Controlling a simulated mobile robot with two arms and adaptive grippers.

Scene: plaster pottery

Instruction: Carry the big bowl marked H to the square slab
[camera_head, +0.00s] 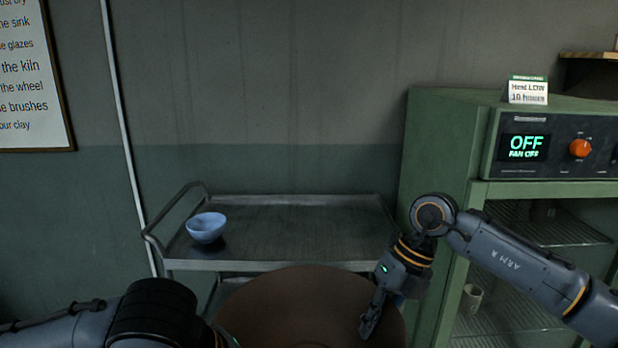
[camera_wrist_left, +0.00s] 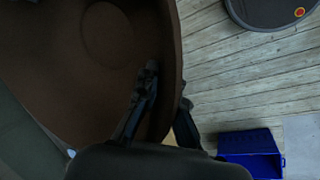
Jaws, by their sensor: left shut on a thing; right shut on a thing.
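A big brown bowl (camera_head: 290,305) fills the bottom middle of the head view, cut off by the lower edge. Its inside and rim (camera_wrist_left: 60,70) fill the left of the left wrist view. No H mark shows on the part in sight. My right gripper (camera_head: 370,328) is shut on the bowl's right rim. My left gripper (camera_wrist_left: 168,86) is shut on the bowl's rim, one finger inside and one outside; in the head view it is mostly hidden behind my left arm. I cannot make out a square slab for sure.
A metal cart (camera_head: 300,225) with a small light-blue bowl (camera_head: 206,228) stands ahead against the wall. A green cabinet (camera_head: 440,150) with an OFF display and wire shelves stands at the right. A blue bin (camera_wrist_left: 250,145) sits on the plank floor (camera_wrist_left: 245,85).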

